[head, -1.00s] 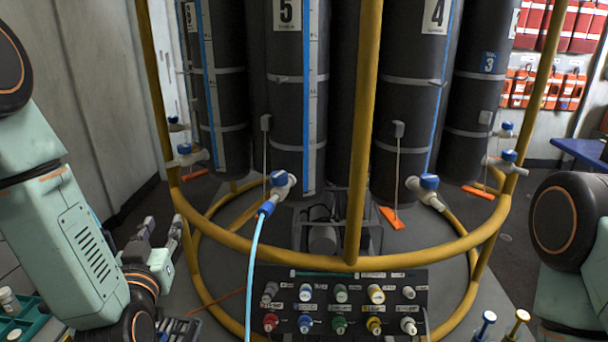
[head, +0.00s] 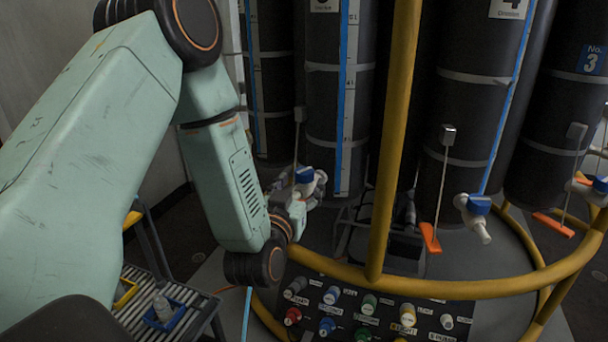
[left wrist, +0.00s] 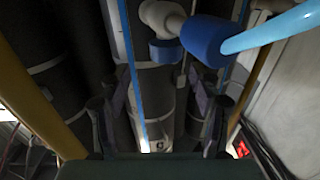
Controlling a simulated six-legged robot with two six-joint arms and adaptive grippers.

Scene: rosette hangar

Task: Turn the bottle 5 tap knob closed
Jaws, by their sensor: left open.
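Bottle 5 (head: 322,110) is a tall black cylinder with a blue-striped scale; its number label is cut off at the top of the head view. Its white tap has a blue knob (head: 304,174) near the bottle's foot. My left gripper (head: 296,192) is at this tap, with its fingers around or beside it; contact cannot be told. In the left wrist view the open fingers (left wrist: 163,100) stand apart, with the blue knob (left wrist: 165,51) ahead between them. A blue hose connector (left wrist: 208,40) sits beside the knob. My right gripper is not in view.
A yellow rail (head: 470,288) and post (head: 392,150) stand in front of the bottles. A light-blue hose (left wrist: 275,28) runs from the connector. A valve panel (head: 375,310) is below the rail. Bottle 4's tap (head: 474,206) is to the right. A slatted side table (head: 150,310) stands lower left.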

